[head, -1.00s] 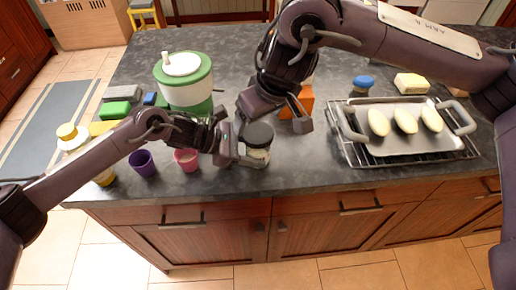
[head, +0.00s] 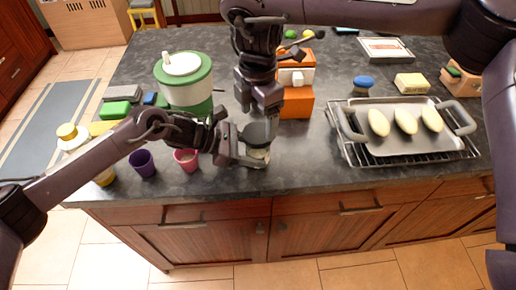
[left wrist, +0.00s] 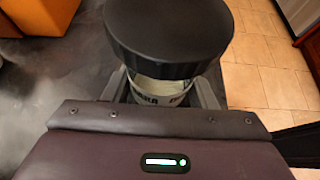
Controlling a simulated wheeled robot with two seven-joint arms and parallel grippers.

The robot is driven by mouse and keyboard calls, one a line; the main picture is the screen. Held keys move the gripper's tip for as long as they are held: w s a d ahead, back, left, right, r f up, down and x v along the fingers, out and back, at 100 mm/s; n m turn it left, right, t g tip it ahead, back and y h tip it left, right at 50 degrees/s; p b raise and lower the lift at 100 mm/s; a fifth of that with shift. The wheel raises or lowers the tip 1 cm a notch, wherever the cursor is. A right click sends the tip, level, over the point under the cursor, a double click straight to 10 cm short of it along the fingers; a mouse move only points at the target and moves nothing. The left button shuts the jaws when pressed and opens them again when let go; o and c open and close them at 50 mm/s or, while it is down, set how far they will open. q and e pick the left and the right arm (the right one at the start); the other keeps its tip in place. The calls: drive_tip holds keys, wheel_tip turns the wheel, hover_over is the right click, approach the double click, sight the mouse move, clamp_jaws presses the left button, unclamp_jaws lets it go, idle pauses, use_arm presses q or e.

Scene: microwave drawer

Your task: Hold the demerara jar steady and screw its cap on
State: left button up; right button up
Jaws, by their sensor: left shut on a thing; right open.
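The demerara jar (head: 258,154) stands upright on the counter near its front edge, clear with a printed label. Its wide black cap (head: 257,133) sits on top; I cannot tell how far it is threaded. In the left wrist view the cap (left wrist: 170,35) hides the jar's mouth, and part of the label (left wrist: 160,92) shows below it. My left gripper (head: 248,154) is shut on the jar's body from the left. My right gripper (head: 259,112) points down, open, directly over the cap; whether its fingertips touch the cap is unclear.
A purple cup (head: 142,163) and a pink cup (head: 187,160) stand left of the jar. A green-and-white container (head: 185,80) and an orange box (head: 296,101) stand behind. A tray (head: 405,143) on a rack is at right. Counter between jar and rack is clear.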

sight(258, 133)
drive_tip(key=shift+f, duration=2.3)
drive_tip(key=n, duration=0.4)
drive_tip(key=shift+n, duration=0.4)
drive_tip(key=n, duration=0.4)
drive_tip(key=shift+n, duration=0.4)
drive_tip(key=shift+c, duration=0.3)
